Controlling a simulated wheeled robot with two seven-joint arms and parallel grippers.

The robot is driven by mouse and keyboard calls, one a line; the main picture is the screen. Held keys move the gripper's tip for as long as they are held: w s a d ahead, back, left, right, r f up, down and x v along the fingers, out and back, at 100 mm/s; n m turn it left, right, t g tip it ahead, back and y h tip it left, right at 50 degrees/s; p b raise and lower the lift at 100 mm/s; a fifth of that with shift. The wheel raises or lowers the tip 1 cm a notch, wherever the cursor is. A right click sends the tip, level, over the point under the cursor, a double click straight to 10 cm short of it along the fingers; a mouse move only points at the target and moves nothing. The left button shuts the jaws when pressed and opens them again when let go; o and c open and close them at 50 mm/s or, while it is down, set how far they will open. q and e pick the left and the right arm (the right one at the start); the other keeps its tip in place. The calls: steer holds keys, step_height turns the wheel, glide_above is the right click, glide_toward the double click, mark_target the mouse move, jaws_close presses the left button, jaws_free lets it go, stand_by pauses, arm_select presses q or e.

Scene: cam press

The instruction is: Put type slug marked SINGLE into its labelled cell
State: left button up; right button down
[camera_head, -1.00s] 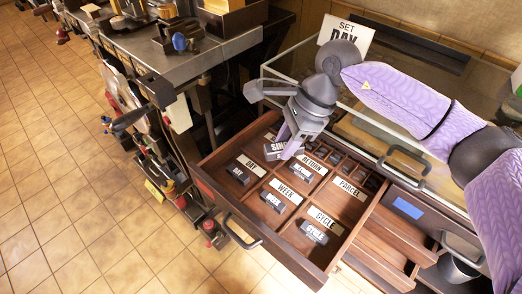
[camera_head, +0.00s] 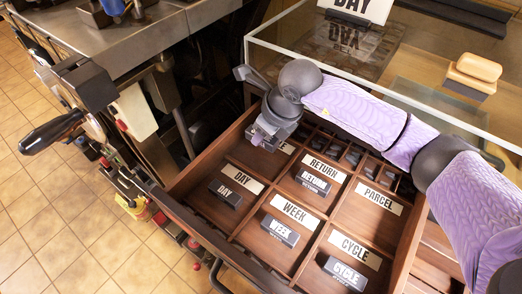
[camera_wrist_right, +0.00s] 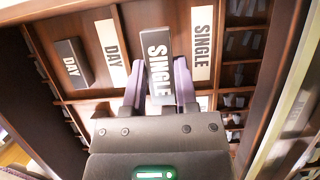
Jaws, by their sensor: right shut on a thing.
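My right gripper (camera_head: 265,138) is over the back-left cell of the open drawer, pointing down. In the right wrist view it is shut on the dark type slug marked SINGLE (camera_wrist_right: 158,62), with a purple finger on each side. The slug lies alongside the white SINGLE label (camera_wrist_right: 202,42), over the SINGLE cell. I cannot tell whether it touches the cell floor. In the head view the gripper hides the slug and most of the SINGLE label (camera_head: 287,148). My left gripper is not in view.
The wooden drawer (camera_head: 205,238) has dividers around its cells. The DAY (camera_head: 226,193), RETURN (camera_head: 313,181), WEEK (camera_head: 281,231) and CYCLE (camera_head: 345,273) slugs lie in their labelled cells. The PARCEL cell beside its label (camera_head: 379,199) looks empty. A glass-topped counter (camera_head: 420,95) stands behind.

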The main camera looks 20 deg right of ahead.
mark_target(263, 157)
step_height(263, 157, down, 6)
steer(key=shift+r+b, duration=0.25)
steer(key=shift+b, duration=0.75)
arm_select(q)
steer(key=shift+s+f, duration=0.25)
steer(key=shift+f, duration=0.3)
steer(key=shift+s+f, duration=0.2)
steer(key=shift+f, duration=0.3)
arm_select(e)
steer(key=shift+r, duration=0.2)
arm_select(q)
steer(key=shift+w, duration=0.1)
arm_select(e)
steer(key=c, duration=0.8)
jaws_free()
steer(key=shift+f, duration=0.15)
steer(key=o, duration=0.4)
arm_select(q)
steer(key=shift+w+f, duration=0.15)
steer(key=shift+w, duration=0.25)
